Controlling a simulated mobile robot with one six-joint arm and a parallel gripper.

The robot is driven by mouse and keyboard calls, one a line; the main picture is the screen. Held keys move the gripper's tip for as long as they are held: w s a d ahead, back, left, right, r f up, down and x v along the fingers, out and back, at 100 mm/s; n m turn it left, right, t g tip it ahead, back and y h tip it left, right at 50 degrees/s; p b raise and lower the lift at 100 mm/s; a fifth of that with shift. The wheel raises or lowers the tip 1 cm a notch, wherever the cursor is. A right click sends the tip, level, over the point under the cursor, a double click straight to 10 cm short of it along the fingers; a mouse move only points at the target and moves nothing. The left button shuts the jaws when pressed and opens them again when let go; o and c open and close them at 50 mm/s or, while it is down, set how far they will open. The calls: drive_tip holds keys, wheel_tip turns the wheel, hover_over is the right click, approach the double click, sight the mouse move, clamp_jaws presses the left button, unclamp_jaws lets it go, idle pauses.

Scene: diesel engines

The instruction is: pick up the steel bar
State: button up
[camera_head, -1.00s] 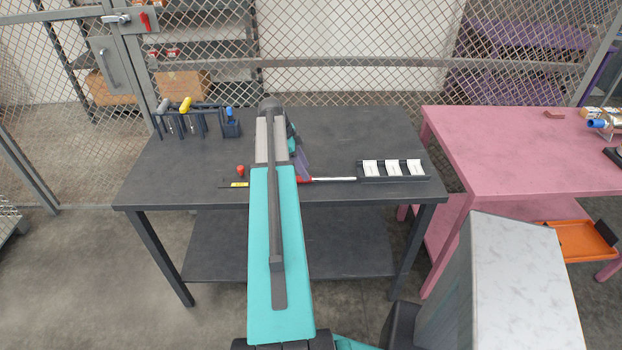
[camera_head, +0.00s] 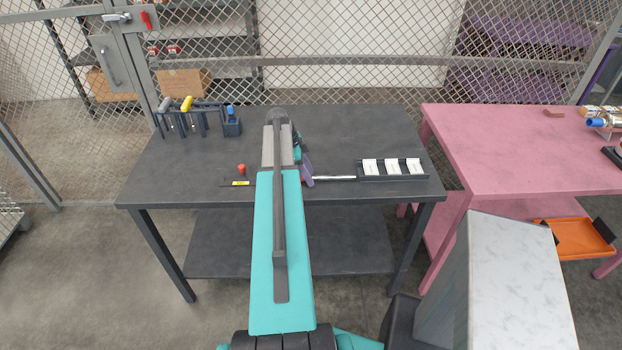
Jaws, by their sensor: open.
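A thin shiny rod (camera_head: 336,178), which looks like the steel bar, lies on the dark grey table (camera_head: 350,135) near its front edge. It points left to right, its right end close to the label tray. Its left end is hidden behind my gripper. My gripper (camera_head: 308,176) shows only in part as a purple piece beside my teal arm, at the rod's left end. It is open. I cannot tell whether it touches the rod or hovers above it.
A black tray with white cards (camera_head: 393,178) stands right of the rod. A red knob-like piece (camera_head: 241,169) and a small yellow-marked strip (camera_head: 240,183) lie left of my arm. A tool rack (camera_head: 190,120) stands at the back left. A pink table (camera_head: 500,150) is at the right.

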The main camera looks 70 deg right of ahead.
drive_tip(key=shift+c, duration=0.5)
clamp_jaws()
idle(0.8)
